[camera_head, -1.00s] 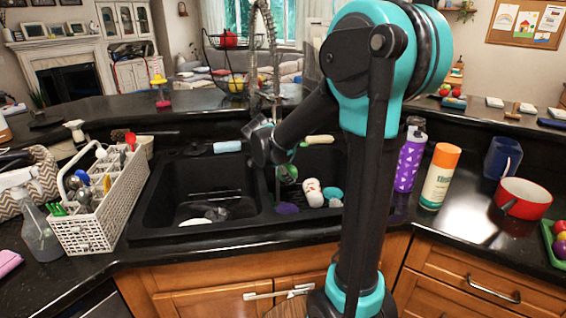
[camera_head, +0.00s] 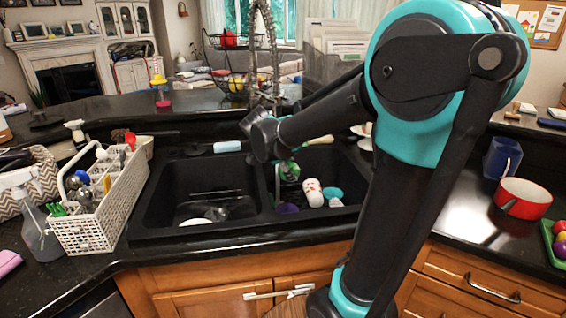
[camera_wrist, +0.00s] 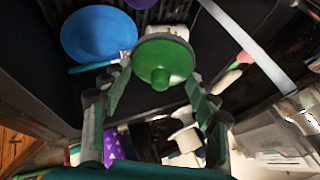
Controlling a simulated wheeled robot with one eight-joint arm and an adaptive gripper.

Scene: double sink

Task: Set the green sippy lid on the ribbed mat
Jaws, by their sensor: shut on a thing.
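The green sippy lid (camera_wrist: 163,58) is round with a short spout pointing at the wrist camera. My gripper (camera_wrist: 157,76) is shut on it, one finger at each side. In the head view, the lid (camera_head: 291,171) hangs with my gripper over the right sink basin, partly hidden by the arm. A dark ribbed surface (camera_wrist: 148,14), seemingly the ribbed mat, shows past the lid at the top of the wrist view. The lid covers part of it, and I cannot tell the gap between them.
The right basin also holds a red-and-white cup (camera_head: 313,192), a blue-teal bowl (camera_head: 333,192) and a purple item (camera_head: 287,208). The faucet (camera_head: 272,55) rises close behind my gripper. A white caddy (camera_head: 100,215) stands left of the sink. A red pot (camera_head: 523,198) stands right.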

